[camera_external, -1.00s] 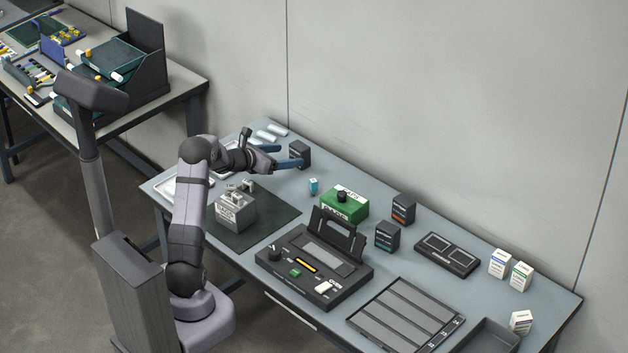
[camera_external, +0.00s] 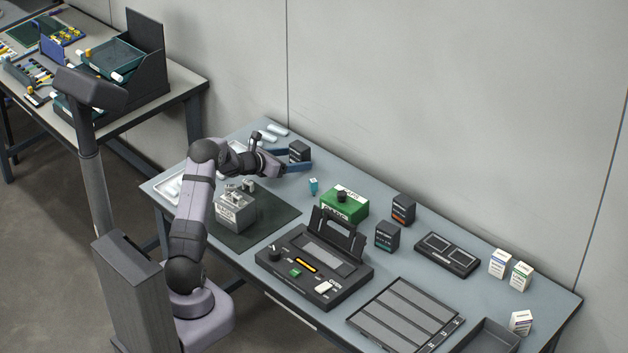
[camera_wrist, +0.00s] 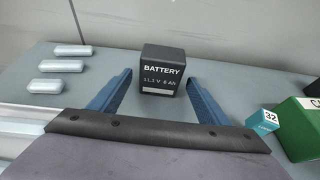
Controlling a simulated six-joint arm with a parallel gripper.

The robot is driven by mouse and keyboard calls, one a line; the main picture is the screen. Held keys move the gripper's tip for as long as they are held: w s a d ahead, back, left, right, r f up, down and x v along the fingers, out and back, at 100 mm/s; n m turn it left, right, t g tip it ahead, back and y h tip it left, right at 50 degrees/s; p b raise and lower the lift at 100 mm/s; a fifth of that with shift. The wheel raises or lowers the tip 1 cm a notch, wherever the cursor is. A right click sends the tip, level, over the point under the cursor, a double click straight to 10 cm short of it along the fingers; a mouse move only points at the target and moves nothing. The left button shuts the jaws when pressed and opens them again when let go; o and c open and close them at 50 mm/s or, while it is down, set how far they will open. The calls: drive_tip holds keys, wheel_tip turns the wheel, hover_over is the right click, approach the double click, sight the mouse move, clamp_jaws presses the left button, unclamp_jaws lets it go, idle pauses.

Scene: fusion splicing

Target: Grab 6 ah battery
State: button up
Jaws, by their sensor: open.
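The dark battery block (camera_wrist: 163,72) stands upright on the table in the wrist view, its label reading "BATTERY 11.1 V 6 Ah". It also shows in the external view (camera_external: 299,151) near the back edge. My gripper (camera_wrist: 163,82) is open, with one blue finger to the left of the battery and one to the right. The battery lies between the fingertips or just beyond them; I see no finger touching it. In the external view my gripper (camera_external: 296,160) is low beside the battery and partly covers its lower part.
A small teal block (camera_wrist: 265,122) and a green box (camera_wrist: 305,125) stand to the right. Several pale cylinders (camera_wrist: 66,67) lie to the left. Two other dark blocks (camera_external: 403,209) (camera_external: 387,236) stand farther right. The wall is behind.

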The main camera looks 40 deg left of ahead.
sight(295, 157)
drive_tip(key=shift+p+x, duration=0.3)
drive_tip(key=shift+x, duration=1.4)
drive_tip(key=shift+c, duration=0.6)
drive_tip(key=shift+a+r, duration=0.1)
drive_tip(key=c, duration=1.2)
drive_tip(key=shift+c, duration=0.2)
drive_tip(key=shift+r, duration=0.1)
wheel_tip(295, 157, up, 10)
drive_tip(key=shift+f, duration=0.1)
